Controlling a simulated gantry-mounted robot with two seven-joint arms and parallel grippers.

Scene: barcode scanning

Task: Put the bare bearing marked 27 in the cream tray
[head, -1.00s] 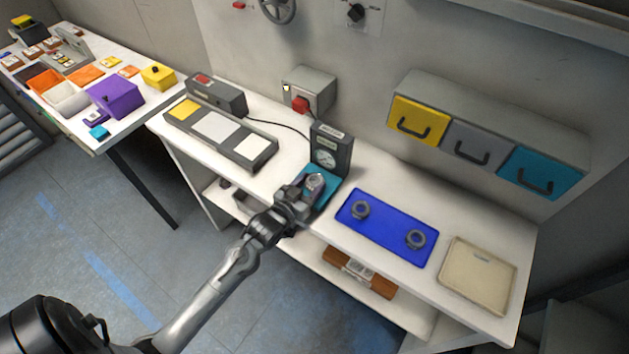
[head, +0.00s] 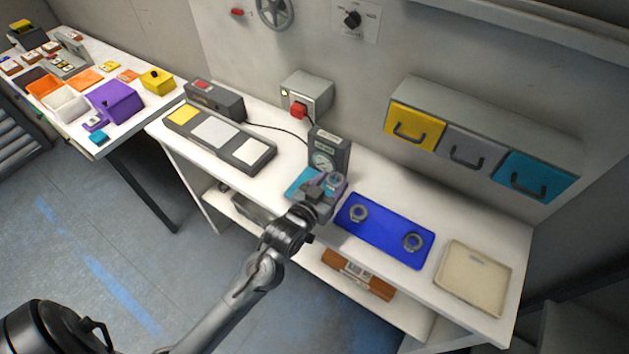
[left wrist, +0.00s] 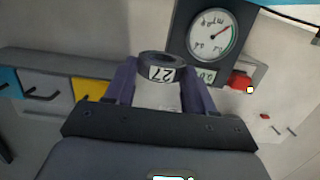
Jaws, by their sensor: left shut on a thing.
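My left gripper (head: 329,186) is beside the gauge stand in the head view. In the left wrist view its purple fingers are shut on the bearing marked 27 (left wrist: 160,70), a dark ring with a white label that shows upside down. The bearing also shows small at the fingertips in the head view (head: 334,179). The cream tray (head: 447,287) lies empty at the right end of the bench. My right gripper is not in view.
A blue mat (head: 384,237) with two grey bearings (head: 358,212) lies between my gripper and the cream tray. The gauge stand (head: 327,150) with its teal base (head: 301,181) stands close by. Yellow, grey and teal drawers (head: 415,126) hang on the wall above.

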